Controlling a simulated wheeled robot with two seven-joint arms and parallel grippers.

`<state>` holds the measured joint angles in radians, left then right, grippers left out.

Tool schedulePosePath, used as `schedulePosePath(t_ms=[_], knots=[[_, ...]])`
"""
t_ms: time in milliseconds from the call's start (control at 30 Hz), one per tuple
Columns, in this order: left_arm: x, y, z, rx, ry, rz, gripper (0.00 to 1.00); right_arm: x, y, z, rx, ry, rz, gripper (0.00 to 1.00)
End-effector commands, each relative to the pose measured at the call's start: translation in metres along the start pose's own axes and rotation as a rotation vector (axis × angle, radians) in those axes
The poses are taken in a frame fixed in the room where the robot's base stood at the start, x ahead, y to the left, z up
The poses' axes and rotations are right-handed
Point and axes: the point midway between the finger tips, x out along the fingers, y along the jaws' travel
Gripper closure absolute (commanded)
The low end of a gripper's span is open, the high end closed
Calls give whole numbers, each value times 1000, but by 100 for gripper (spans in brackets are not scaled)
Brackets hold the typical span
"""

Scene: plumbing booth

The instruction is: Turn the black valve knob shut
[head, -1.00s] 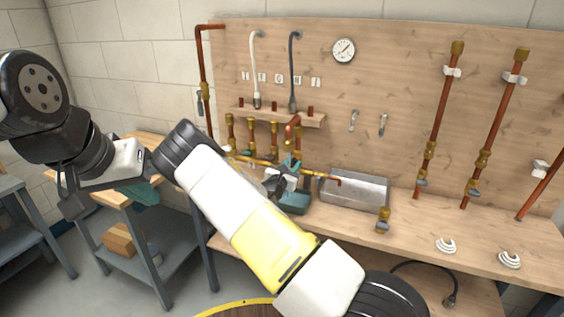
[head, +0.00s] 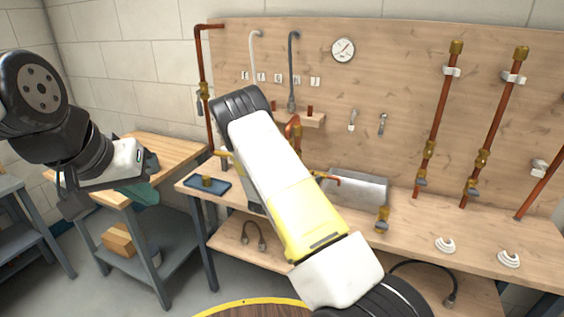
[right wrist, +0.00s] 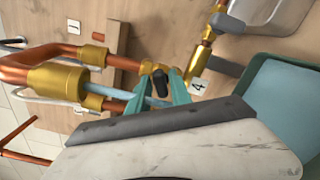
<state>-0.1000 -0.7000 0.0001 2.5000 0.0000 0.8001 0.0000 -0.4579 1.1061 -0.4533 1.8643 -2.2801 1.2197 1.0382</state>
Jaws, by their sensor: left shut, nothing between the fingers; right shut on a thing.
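The black valve knob (right wrist: 160,80) shows in the right wrist view, on a brass valve in the copper and brass pipework, just left of a tag marked 4 (right wrist: 199,86). My right gripper (right wrist: 160,92) has its teal fingers on either side of the knob and is shut on it. In the head view my right forearm hides this gripper and the knob. My left gripper (head: 143,191) is shut and empty, at the left of the head view, far from the knob and above the side table.
In the head view a metal basin (head: 358,187) stands on the bench. A blue tray (head: 222,186) with a brass piece lies left of my forearm. Vertical copper pipes (head: 437,130) stand at right.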

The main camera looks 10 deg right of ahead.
Motion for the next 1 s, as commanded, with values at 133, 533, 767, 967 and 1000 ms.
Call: schedulePosePath(t_ms=[133,533,767,967,1000], knots=[[0,0,0,0,0,0,100,0,-1,-1,135,3,-3,100],[0,0,0,0,0,0,100,-1,-2,-2,417,3,-2,100],[0,0,0,0,0,0,100,-1,-3,-2,496,4,-3,100],[0,0,0,0,0,0,100,-1,-2,-3,520,4,-2,100],[0,0,0,0,0,0,100,-1,-2,-3,522,4,-2,100]])
